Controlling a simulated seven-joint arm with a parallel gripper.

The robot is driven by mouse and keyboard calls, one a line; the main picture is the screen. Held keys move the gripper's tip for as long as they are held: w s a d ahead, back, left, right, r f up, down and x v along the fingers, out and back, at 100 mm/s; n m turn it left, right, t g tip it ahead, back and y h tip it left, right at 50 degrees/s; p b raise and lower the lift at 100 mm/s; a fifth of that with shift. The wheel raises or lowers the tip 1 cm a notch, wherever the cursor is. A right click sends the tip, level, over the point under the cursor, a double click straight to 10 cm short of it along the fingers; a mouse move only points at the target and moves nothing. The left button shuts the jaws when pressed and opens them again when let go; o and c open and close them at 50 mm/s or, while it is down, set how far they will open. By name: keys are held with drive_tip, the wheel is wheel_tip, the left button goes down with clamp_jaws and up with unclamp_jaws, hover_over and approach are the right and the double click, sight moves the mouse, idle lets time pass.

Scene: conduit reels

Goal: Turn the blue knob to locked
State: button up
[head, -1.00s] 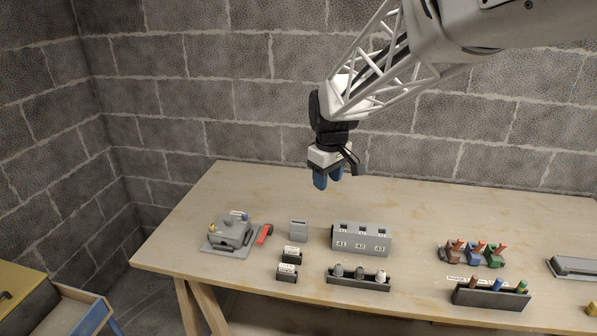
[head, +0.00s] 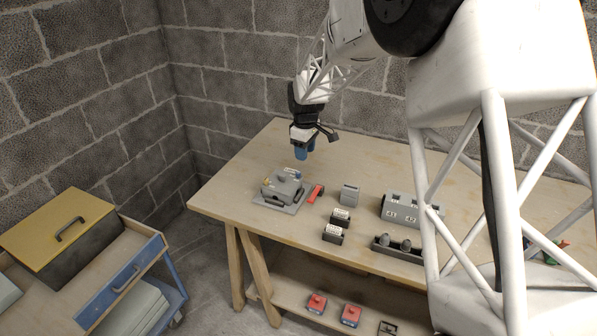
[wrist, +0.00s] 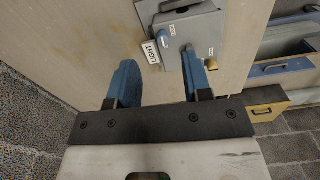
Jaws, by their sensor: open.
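A grey box (head: 282,189) on a flat grey plate sits at the left end of the workbench. A small blue knob (head: 291,172) is on its top. In the wrist view the blue knob (wrist: 164,37) is beside a white label reading "LIGHT" (wrist: 150,52), and a brass-coloured knob (wrist: 212,64) is at the box's edge. My gripper (head: 304,150) is open and empty, with blue fingers, in the air above and behind the box. In the wrist view my gripper (wrist: 158,62) has its fingers apart, touching nothing that I can make out. The knob's locked marking is not readable.
A red handle (head: 316,193) lies just right of the box. A small grey block (head: 349,194), dark labelled blocks (head: 340,217) and a numbered grey housing (head: 396,210) stand farther right. A cart with a yellow-lidded box (head: 60,228) is at the left. The bench behind the box is clear.

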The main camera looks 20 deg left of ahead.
sight(298, 171)
drive_tip(key=shift+w+a+f+n, duration=0.1)
drive_tip(key=shift+a+f+n, duration=0.05)
drive_tip(key=shift+a+f, duration=0.4)
drive_tip(key=shift+w+a+f+n, duration=0.15)
drive_tip(key=shift+a+f, duration=0.15)
drive_tip(key=shift+a, duration=0.4)
drive_tip(key=shift+s, duration=0.1)
drive_tip(key=shift+f, duration=0.1)
drive_tip(key=shift+f, duration=3.8)
clamp_jaws()
